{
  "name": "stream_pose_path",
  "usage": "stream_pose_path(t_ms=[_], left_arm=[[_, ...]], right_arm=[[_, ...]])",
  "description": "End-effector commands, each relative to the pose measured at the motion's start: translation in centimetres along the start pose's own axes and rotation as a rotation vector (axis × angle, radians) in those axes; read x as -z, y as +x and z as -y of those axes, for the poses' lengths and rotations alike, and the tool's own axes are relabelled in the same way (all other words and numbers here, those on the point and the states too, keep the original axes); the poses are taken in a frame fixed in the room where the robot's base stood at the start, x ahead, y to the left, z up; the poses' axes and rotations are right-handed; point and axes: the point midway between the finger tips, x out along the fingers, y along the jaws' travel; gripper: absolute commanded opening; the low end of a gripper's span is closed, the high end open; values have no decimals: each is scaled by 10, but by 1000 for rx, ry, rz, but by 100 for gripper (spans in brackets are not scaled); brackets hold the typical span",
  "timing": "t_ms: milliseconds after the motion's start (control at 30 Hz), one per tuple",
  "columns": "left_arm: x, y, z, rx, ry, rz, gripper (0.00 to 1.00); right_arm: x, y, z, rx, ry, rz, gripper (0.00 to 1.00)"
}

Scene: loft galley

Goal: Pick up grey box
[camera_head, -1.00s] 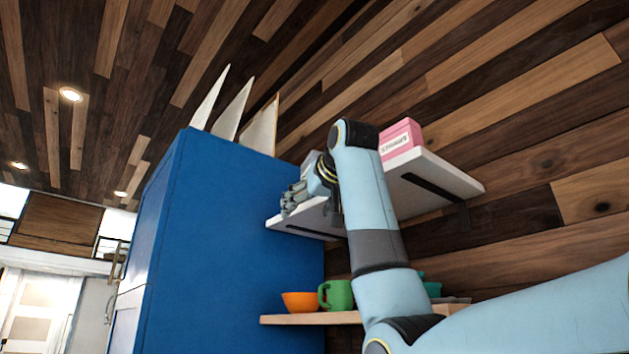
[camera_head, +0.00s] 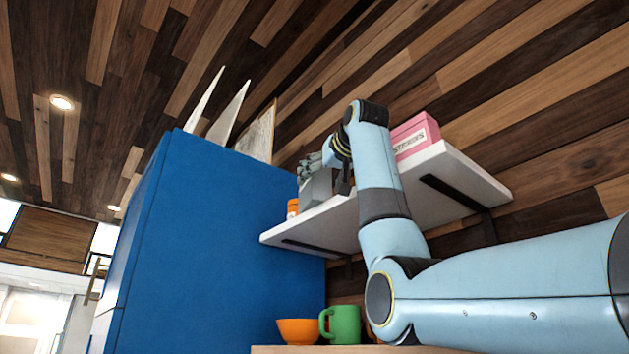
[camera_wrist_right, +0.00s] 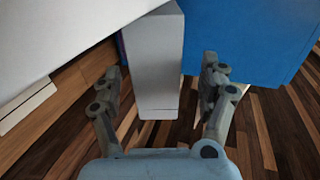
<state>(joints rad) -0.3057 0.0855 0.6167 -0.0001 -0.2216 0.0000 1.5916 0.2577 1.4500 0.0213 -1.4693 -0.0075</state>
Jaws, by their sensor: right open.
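The grey box (camera_head: 317,188) is at the left part of the white wall shelf (camera_head: 340,222), next to the blue cabinet. My right gripper (camera_head: 314,162) is at the upper part of the box and hides some of it. In the right wrist view the box (camera_wrist_right: 154,60) lies between the two spread fingers of my right gripper (camera_wrist_right: 161,72), with a gap visible on each side. The gripper is open. My left gripper is not in view.
A pink box (camera_head: 416,137) stands on the shelf to the right, behind my right arm. A small orange container (camera_head: 293,208) is left of the grey box. The blue cabinet (camera_head: 220,230) closes off the left. An orange bowl (camera_head: 298,330) and green mug (camera_head: 343,324) are below.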

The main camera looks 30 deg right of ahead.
Motion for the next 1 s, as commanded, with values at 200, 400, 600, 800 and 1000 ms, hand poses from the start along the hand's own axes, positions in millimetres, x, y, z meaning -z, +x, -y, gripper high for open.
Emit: stream_pose_path(t_ms=[200, 400, 600, 800, 1000], left_arm=[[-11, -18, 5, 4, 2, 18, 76], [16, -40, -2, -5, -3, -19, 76], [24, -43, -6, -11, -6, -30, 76], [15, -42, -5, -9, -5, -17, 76], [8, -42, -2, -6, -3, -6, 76]], right_arm=[[3, 20, -2, -1, 0, 5, 77], [5, 48, -3, -1, 0, 4, 77], [2, 58, -3, 0, 1, 0, 77], [1, 58, -3, 0, 0, 0, 69], [2, 58, -3, 0, 0, 0, 43]])
